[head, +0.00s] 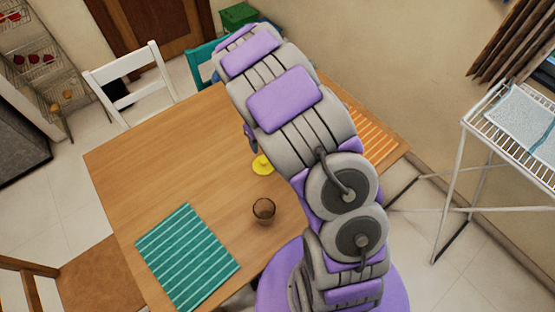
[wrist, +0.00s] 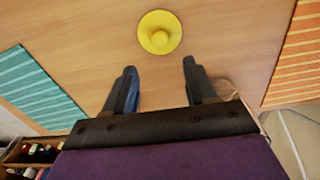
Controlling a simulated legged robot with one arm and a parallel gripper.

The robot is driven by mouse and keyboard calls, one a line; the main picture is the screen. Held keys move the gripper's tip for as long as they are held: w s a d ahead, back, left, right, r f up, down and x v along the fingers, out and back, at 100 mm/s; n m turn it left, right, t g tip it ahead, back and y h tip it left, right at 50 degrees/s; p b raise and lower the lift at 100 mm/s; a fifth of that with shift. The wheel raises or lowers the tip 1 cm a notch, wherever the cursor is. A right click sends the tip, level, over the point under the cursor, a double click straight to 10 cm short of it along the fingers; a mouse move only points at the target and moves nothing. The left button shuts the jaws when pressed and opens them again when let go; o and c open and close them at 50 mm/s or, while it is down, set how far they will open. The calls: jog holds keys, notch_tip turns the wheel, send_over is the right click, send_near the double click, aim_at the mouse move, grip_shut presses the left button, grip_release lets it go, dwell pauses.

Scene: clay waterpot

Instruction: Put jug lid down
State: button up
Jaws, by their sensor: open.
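The yellow jug lid (wrist: 160,32), round with a small knob, lies on the wooden table top. In the head view the lid (head: 262,165) shows beside my arm, which partly covers it. My gripper (wrist: 160,63) is open in the wrist view, with nothing between its two fingers. The lid lies just beyond the fingertips, roughly centred between them and apart from them. My arm hides most of the gripper in the head view. I cannot make out the jug in either view.
A brown glass (head: 263,211) stands on the table (head: 170,160) near its front. A teal striped mat (head: 187,258) lies at front left, an orange striped mat (head: 372,135) at right. A white chair (head: 130,75) stands behind, a drying rack (head: 480,130) at right. The table's left half is mostly clear.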

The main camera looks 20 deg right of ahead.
jog(key=s+r+n, duration=0.6)
jog(key=r+n, duration=0.2)
jog(key=r, duration=0.2)
jog(key=s+r+n, duration=0.4)
jog(key=s+n, duration=0.4)
jog(key=s, duration=0.1)
jog(key=s+r+n+g, duration=0.1)
jog(key=s+r+n, duration=0.4)
jog(key=s+n, duration=0.3)
jog(key=s+r+n, duration=0.5)
jog(key=s+n, duration=0.3)
jog(key=s, duration=0.3)
jog(key=shift+r+g, duration=0.2)
jog(key=shift+g, duration=0.2)
